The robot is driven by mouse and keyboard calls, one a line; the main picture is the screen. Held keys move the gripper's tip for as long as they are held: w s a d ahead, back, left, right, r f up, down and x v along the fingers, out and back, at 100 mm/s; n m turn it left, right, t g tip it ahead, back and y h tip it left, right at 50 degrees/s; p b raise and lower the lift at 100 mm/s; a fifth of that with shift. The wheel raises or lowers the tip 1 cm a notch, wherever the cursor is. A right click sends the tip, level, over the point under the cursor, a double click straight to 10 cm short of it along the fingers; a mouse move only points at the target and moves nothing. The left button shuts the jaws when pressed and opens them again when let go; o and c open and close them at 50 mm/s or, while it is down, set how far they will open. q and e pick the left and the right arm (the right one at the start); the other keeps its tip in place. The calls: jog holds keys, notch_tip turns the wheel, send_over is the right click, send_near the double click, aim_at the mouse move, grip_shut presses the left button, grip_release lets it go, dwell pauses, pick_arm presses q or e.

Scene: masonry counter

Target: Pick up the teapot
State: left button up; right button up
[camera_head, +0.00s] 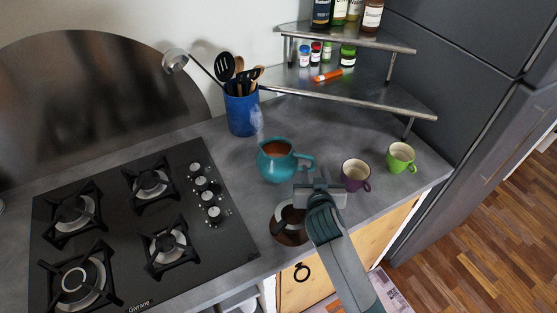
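The teal, round-bodied pot (274,168) that I take for the teapot stands upright on the grey counter (335,127). It has an open top with a brown inside and a handle on its right side. My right gripper (317,175) is in front and to the right of it, its tips close to the handle. I cannot tell whether they touch the handle. The gripper is seen from behind, so the gap between its fingers is not clear. My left gripper is out of view.
A purple cup (355,172) and a green cup (400,157) stand to the right. A dark round item (289,229) lies partly hidden behind my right gripper. A blue utensil holder (243,114), a gas hob (127,220) and a corner shelf (350,92) surround the pot.

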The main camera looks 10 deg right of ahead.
aim_at(313, 167)
jog(key=shift+w, duration=0.1)
jog(key=shift+w+d+f+p, duration=0.15)
jog(key=shift+w+f+p, duration=0.05)
jog(key=shift+w+p, duration=0.4)
jog(key=p+x, duration=0.1)
jog(key=x, duration=0.1)
jog(key=shift+w+f, duration=0.2)
jog(key=shift+w, duration=0.05)
jog(key=shift+w+d+f+p, duration=0.1)
jog(key=shift+w+f+p, duration=0.2)
jog(key=shift+w, duration=0.15)
grip_shut()
dwell(0.8)
